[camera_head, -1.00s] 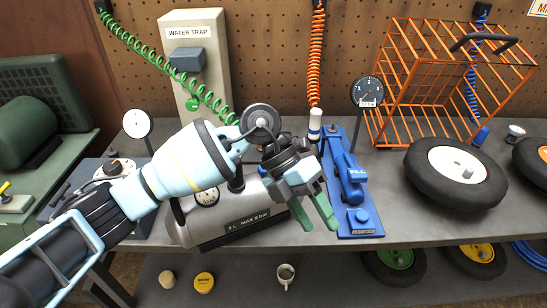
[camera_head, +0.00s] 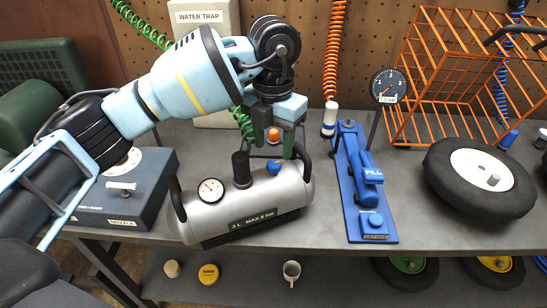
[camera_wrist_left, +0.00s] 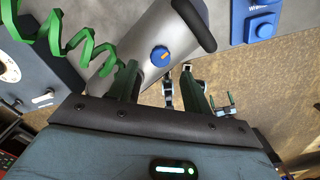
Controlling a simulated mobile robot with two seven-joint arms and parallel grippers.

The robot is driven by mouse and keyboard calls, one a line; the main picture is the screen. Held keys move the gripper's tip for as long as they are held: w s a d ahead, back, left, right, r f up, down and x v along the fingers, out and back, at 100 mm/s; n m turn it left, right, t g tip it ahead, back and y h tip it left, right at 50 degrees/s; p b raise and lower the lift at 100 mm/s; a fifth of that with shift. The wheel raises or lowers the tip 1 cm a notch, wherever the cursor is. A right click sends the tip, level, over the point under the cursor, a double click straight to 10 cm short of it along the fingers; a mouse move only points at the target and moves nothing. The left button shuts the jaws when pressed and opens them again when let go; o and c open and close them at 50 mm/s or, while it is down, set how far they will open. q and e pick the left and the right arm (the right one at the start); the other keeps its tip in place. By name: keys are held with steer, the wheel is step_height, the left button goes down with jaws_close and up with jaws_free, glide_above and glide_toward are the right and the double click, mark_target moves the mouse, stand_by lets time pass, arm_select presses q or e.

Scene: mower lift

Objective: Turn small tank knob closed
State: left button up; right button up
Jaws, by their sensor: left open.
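The small tank (camera_head: 245,212) is a silver cylinder with a black handle, lying on the bench and marked 3 L MAX 8 bar. Its blue knob (camera_head: 276,168) sits on top near the right end. In the left wrist view the knob (camera_wrist_left: 160,55) shows an orange mark. My left gripper (camera_head: 274,148) points down above the knob, open and empty. In the left wrist view the knob appears between the fingers, just past their tips; contact is not visible. A tiny pale part with green prongs (camera_wrist_left: 226,107) may be my right gripper; it is too small to judge.
A gauge (camera_head: 211,190) and a black post (camera_head: 241,169) stand on the tank left of the knob. A blue foot pump (camera_head: 366,190) lies to the right. A dark blue box (camera_head: 122,192) stands at left. A green coiled hose (camera_wrist_left: 62,38) hangs close to the left finger.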

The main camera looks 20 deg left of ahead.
mark_target(273, 163)
arm_select(q)
step_height(273, 163, down, 5)
steer(key=shift+r, duration=0.1)
stand_by(0.3)
steer(key=shift+c, duration=0.7)
steer(key=c, duration=0.8)
